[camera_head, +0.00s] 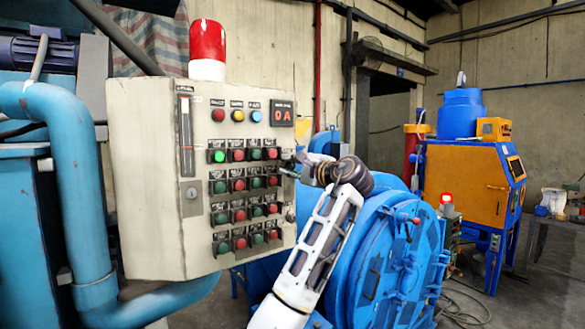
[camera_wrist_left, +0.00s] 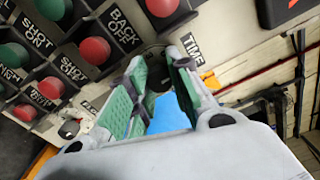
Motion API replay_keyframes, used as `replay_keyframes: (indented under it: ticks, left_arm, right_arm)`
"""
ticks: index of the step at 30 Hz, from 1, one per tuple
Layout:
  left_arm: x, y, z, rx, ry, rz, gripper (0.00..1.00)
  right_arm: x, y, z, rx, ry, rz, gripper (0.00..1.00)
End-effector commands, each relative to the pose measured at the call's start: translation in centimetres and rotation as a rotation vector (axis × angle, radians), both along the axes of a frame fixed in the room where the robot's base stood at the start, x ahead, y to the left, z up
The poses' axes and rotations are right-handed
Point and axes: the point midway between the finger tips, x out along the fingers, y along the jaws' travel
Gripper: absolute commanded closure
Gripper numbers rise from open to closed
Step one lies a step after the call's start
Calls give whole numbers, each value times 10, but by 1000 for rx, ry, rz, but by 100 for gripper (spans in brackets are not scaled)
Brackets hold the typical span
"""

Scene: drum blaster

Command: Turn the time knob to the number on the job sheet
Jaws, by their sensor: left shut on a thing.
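The time knob (camera_wrist_left: 157,80) is a dark round knob on the control panel (camera_head: 130,190), beside the label TIME (camera_wrist_left: 192,48). My left gripper (camera_wrist_left: 152,92) has its green-padded fingers on both sides of the knob and is shut on it. In the head view, my left gripper (camera_head: 289,166) is at the panel's right edge and hides the knob. I cannot make out a job sheet in either view. My right gripper is not in view.
Rows of green and red buttons (camera_head: 239,211) lie close to the left of the gripper. A blue drum machine (camera_head: 350,260) stands behind my arm. A blue pipe (camera_head: 70,180) runs at left.

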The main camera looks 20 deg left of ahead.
Motion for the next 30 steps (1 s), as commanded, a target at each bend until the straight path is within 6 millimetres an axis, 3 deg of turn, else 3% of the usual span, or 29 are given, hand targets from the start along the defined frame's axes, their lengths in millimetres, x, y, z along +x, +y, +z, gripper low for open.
replay_keyframes:
  ticks: [17, 18, 20, 30]
  left_arm:
    - [0, -1, 0, 25, 30, -2, 100]
    - [0, -1, 0, 25, 30, -1, 75]
    - [0, -1, 0, 25, 30, -1, 68]
    - [0, -1, 0, 23, 30, -1, 68]
  right_arm:
    - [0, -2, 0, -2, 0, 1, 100]
    - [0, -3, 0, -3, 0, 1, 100]
    - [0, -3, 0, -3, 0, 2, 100]
    - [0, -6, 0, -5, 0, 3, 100]
